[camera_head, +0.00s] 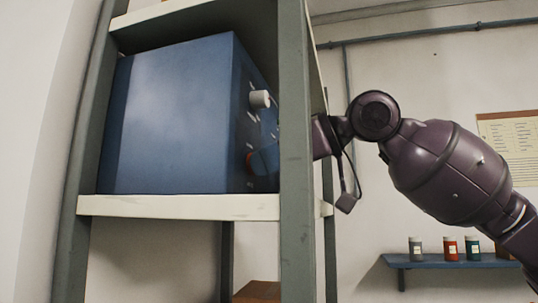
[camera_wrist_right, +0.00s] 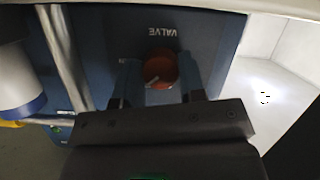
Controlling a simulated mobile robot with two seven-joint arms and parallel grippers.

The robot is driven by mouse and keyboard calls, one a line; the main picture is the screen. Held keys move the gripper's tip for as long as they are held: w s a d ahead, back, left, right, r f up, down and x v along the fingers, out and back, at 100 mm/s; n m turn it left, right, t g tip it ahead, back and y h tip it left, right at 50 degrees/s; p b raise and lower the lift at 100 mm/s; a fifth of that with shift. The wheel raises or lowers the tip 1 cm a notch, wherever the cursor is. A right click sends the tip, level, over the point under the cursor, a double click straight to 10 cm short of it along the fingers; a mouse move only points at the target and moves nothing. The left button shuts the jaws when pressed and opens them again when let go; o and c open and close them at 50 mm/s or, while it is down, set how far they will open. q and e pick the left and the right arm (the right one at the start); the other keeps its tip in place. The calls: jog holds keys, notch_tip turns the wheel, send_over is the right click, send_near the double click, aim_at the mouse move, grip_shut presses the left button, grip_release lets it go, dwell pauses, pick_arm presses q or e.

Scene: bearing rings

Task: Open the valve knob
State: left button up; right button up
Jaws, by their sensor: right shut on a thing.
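The blue box (camera_head: 175,120) stands on the shelf, with its control panel facing right. The valve knob is the orange-red round knob (camera_wrist_right: 160,69) below the "VALVE" label in the right wrist view, and a sliver of it shows in the head view (camera_head: 249,160). My right gripper (camera_wrist_right: 161,80) has one finger on each side of the knob and is shut on it. In the head view, the shelf post hides most of this gripper. My left gripper is not in view.
A green-grey shelf post (camera_head: 296,150) stands close in front of my right wrist. The white shelf board (camera_head: 180,207) runs under the box. A pale knob (camera_head: 260,99) sticks out higher on the panel. Several jars stand on a blue wall shelf (camera_head: 440,262) at right.

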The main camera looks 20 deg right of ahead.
jog(key=m+g+y, duration=0.1)
jog(key=m, duration=0.2)
jog(key=shift+w+g, duration=0.1)
jog(key=shift+g, duration=0.2)
jog(key=shift+d+m+g+y, duration=0.1)
jog(key=shift+m+g+y, duration=0.6)
jog(key=shift+m, duration=1.1)
jog(key=o, duration=0.9)
jog(key=b+v, duration=0.2)
jog(key=v, duration=0.8)
jog(key=shift+d, duration=0.4)
